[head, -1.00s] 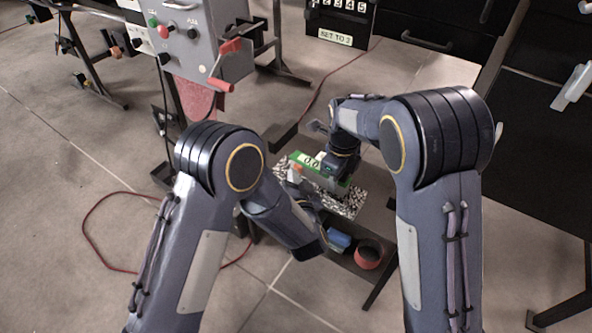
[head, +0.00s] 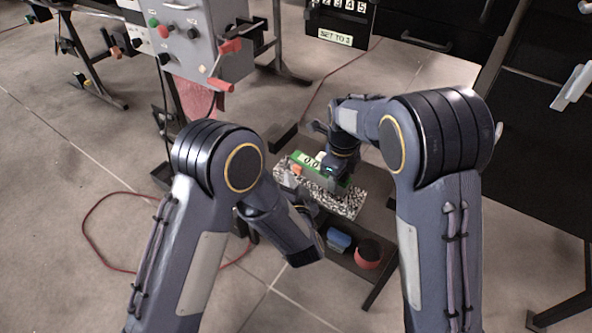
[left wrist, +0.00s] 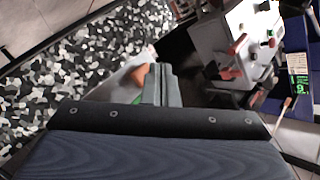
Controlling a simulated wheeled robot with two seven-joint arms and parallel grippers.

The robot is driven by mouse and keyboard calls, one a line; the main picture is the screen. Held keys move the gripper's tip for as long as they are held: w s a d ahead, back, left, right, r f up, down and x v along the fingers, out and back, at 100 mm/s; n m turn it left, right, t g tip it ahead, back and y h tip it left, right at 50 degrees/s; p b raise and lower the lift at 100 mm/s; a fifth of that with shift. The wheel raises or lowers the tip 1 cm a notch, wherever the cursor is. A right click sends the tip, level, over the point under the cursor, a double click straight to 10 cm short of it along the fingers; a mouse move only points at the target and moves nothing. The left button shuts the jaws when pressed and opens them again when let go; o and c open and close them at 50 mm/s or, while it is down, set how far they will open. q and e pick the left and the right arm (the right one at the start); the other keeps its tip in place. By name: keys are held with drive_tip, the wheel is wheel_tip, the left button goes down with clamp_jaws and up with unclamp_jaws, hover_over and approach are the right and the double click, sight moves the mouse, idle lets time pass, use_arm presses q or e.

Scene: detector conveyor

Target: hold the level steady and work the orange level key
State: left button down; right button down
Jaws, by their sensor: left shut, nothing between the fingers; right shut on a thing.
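The level is a green and grey bar (head: 304,159) with a 0.0 readout, lying on a black-and-white speckled slab (head: 338,205). The orange level key (head: 296,170) sits on its near left part. In the left wrist view the key (left wrist: 140,75) is just left of my left fingertips; I cannot tell whether they touch. My left gripper (left wrist: 162,84) is shut and empty, low over the slab's side; in the head view my own arm partly hides it. My right gripper (head: 334,178) is shut on the level at its right part, its fingers largely hidden.
A blue block (head: 339,240) and a round red-rimmed item (head: 368,253) lie on the dark shelf close in front of the slab. A grey control box (head: 205,40) with a red crank stands at the upper left. Open floor lies left, with a red cable.

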use_arm(q)
drive_tip(key=shift+s+a, duration=0.8)
drive_tip(key=shift+s, duration=0.2)
drive_tip(key=shift+s+a, duration=0.8)
drive_tip(key=shift+s, duration=0.15)
use_arm(e)
drive_tip(key=shift+f, duration=0.1)
drive_tip(key=c, duration=1)
unclamp_jaws()
drive_tip(key=shift+o, duration=0.2)
